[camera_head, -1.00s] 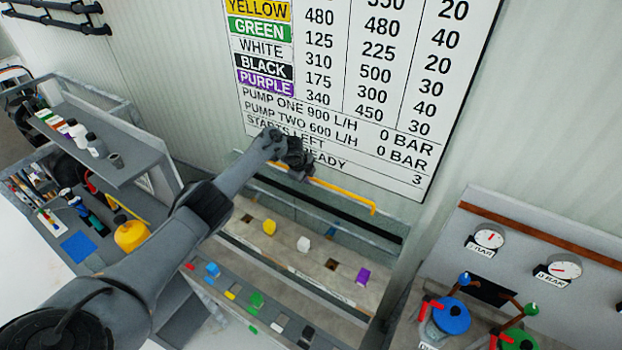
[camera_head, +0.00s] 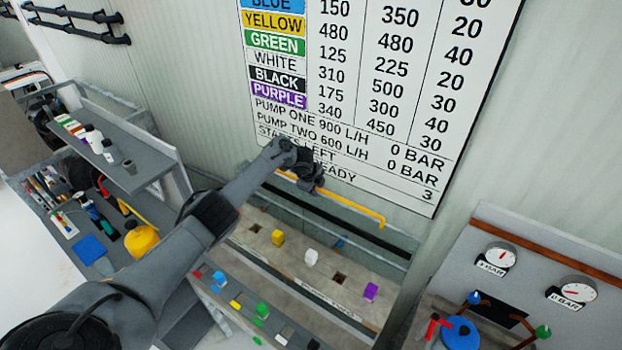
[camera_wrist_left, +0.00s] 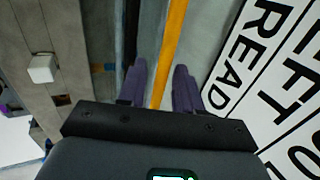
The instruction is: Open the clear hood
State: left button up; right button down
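The clear hood (camera_head: 393,243) is a see-through panel at the back of the bench, below the wall chart. A yellow bar (camera_head: 350,208) runs along it and shows in the left wrist view (camera_wrist_left: 174,45). My left gripper (camera_head: 312,180) is at the bar's left part in the head view. In the left wrist view its two dark fingers (camera_wrist_left: 160,78) are apart, one on each side of the bar. I cannot tell whether they touch it. The hood's left edge is partly hidden by my left arm. My right gripper is not in view.
Yellow, white and purple blocks stand on the bench top (camera_head: 325,268), with coloured pieces along the front ledge. A wall chart (camera_head: 365,100) hangs right behind my gripper. A gauge panel (camera_head: 535,255) stands at right, a shelf with bottles (camera_head: 105,150) at left.

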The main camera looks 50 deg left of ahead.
pick_arm(q)
jog(key=v, duration=0.9)
jog(key=shift+r, duration=0.25)
jog(key=shift+s+d, duration=0.1)
jog(key=d+f+p, duration=0.1)
jog(key=d+f, duration=0.2)
jog(key=d, duration=0.3)
jog(key=s+d+f+t+p, duration=0.1)
jog(key=d+f, duration=0.2)
jog(key=d, duration=0.4)
jog(key=d+f+p, duration=0.1)
jog(key=d+f, duration=0.3)
jog(key=d, duration=0.2)
jog(key=s+d+f+n+p, duration=0.1)
jog(key=s+d+n+p, duration=0.1)
jog(key=s+d, duration=0.55)
jog(key=s+d+r+n+p, duration=0.1)
jog(key=s+d+r+n, duration=0.1)
jog(key=s, duration=0.6)
jog(key=s+d+r+n+g+h+p, duration=0.1)
jog(key=s+d+r+n, duration=0.2)
jog(key=s, duration=0.4)
jog(key=s+d+r+n+g+p, duration=0.1)
jog(key=s+d+r+n, duration=0.2)
jog(key=s+d+n, duration=0.2)
jog(key=s+d, duration=0.1)
jog(key=s, duration=0.2)
jog(key=shift+s+h, duration=0.35)
jog(key=shift+h, duration=0.05)
jog(key=shift+r, duration=0.15)
